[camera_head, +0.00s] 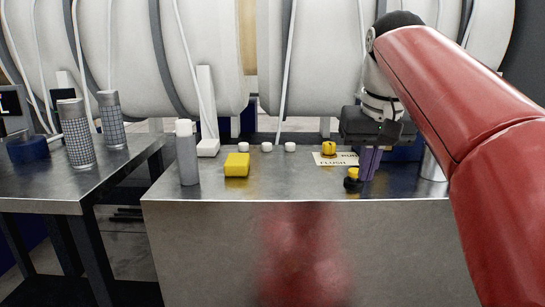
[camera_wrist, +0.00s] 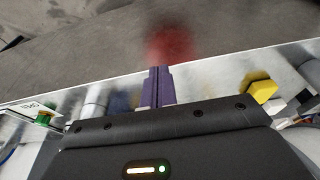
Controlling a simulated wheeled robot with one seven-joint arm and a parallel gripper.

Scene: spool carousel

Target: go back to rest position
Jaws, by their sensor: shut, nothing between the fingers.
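My gripper (camera_head: 369,162) hangs from my red arm over the right part of the metal counter (camera_head: 220,194). Its purple fingers are shut with nothing between them; they also show shut in the wrist view (camera_wrist: 159,72). In the head view the fingertips are close to a small black and yellow knob (camera_head: 353,180) at the counter's front. I cannot tell whether they touch it. A white label with printed words (camera_head: 327,162) lies to the left of the fingers, with a yellow knob (camera_head: 329,148) at its top edge.
A yellow block (camera_head: 236,165) and a grey cylinder (camera_head: 187,155) stand on the counter's left part. Several white knobs line the back. Large white tanks (camera_head: 330,60) stand behind. A side table (camera_head: 70,183) at left holds two mesh-patterned cylinders (camera_head: 76,135). The counter's front middle is clear.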

